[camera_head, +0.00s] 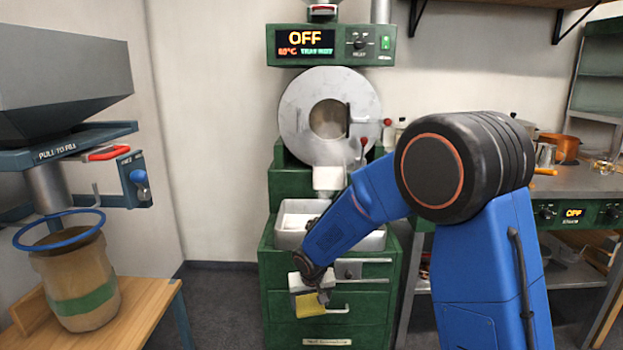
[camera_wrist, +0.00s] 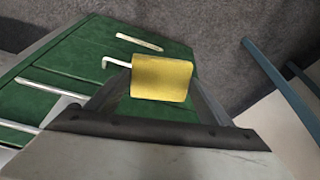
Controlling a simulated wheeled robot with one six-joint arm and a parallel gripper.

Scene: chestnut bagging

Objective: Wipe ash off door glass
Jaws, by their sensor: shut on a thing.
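The roaster's round metal door (camera_head: 300,115) is at the centre of the head view, with a round glass window (camera_head: 328,118) in its middle. The glass looks brownish and dull; I cannot tell ash from tint. My gripper (camera_head: 312,298) is low in front of the green cabinet drawers, well below the door. It is shut on a yellow sponge or cloth pad (camera_head: 307,305). In the wrist view the yellow pad (camera_wrist: 162,78) sits between the two fingers, with the green drawer fronts behind it.
A metal tray (camera_head: 374,242) sits on the green cabinet (camera_head: 280,290) under the door. The panel (camera_head: 306,41) above reads OFF. A wooden table (camera_head: 150,303) with a sack (camera_head: 75,270) in a blue ring stands at left. A counter (camera_head: 590,182) with pots is at right.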

